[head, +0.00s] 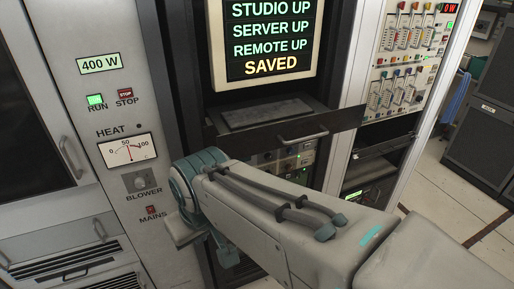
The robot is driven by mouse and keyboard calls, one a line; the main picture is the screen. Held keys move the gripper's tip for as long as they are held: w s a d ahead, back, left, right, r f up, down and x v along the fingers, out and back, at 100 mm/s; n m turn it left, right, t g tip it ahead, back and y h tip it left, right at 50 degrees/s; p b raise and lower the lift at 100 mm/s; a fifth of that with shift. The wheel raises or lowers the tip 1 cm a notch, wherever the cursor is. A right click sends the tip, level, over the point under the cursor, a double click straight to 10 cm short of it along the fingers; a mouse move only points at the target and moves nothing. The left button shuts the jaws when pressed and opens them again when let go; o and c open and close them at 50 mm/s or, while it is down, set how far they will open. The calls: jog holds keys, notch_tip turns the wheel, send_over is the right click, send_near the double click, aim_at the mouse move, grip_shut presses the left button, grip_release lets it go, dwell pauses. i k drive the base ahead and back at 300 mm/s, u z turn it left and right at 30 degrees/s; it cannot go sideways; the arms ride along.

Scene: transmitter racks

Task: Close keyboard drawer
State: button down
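The keyboard drawer (346,124) sticks out of the middle rack below the monitor. It has a dark front with a pale bar handle (303,136). A grey keyboard (265,114) lies inside it, so the drawer stands open. My arm reaches in from the lower right and passes below and in front of the drawer, hiding its lower left area. My gripper is not visible; the arm's bulky teal-and-white joint hides whatever lies beyond it. I cannot tell whether the arm touches the drawer.
A monitor (272,45) with status text stands above the drawer. A transmitter panel (130,150) with a meter and buttons is at left. A drawer or shelf edge (383,147) also juts at right. Open floor (455,200) shows at far right.

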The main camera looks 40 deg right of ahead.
aim_at(232, 121)
jog(key=u, duration=1.6)
jog(key=i, duration=0.3)
jog(key=z, duration=2.75)
